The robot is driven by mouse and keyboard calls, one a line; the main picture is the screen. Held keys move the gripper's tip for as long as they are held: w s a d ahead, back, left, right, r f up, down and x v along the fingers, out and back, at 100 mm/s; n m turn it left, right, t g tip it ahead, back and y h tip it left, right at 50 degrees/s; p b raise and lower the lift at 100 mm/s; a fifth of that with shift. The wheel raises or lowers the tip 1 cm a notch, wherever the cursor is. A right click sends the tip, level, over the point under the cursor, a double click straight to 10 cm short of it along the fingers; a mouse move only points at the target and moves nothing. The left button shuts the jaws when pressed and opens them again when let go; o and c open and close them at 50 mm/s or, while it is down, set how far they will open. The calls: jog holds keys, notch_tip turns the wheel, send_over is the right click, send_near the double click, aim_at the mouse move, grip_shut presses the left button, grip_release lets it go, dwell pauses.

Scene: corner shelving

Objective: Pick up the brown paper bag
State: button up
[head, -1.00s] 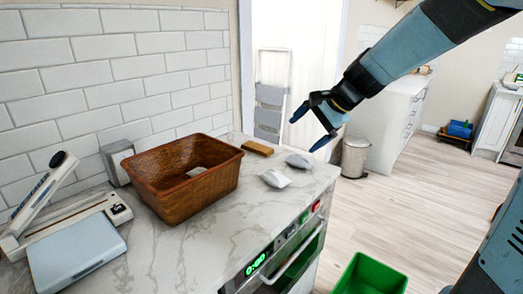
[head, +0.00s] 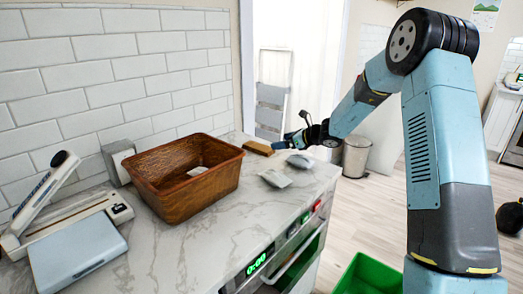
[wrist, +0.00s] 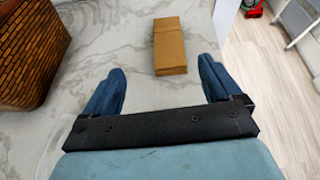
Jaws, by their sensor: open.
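The brown paper bag (head: 258,147) lies flat near the far end of the marble counter, to the right of the basket. In the wrist view the bag (wrist: 170,48) is a folded brown block lying lengthwise, centred ahead of the jaws. My gripper (head: 276,146) is just right of the bag in the head view, low over the counter. In the wrist view my gripper (wrist: 160,85) is open, with one blue finger on each side and nothing between them. The bag's near end is a little beyond the fingers.
A brown wicker basket (head: 185,200) stands left of the bag. Two small grey-white packets (head: 275,179) (head: 300,161) lie on the counter near the gripper. A sealer device (head: 65,225) is at left. The counter's front edge has an appliance below; a green bin (head: 368,275) is on the floor.

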aim_at(259, 147)
jog(key=shift+w+a+f+m, duration=0.1)
jog(key=shift+w+f+m, duration=0.3)
jog(key=shift+w+f, duration=0.25)
jog(key=x, duration=0.8)
jog(key=shift+w+a+f, duration=0.15)
jog(key=shift+w+a, duration=0.1)
jog(key=shift+a, duration=0.05)
jog(key=shift+x, duration=2.35)
jog(key=shift+w+d+f, duration=0.1)
jog(key=shift+d+f, duration=0.05)
jog(key=shift+d, duration=0.05)
jog(key=c, duration=1)
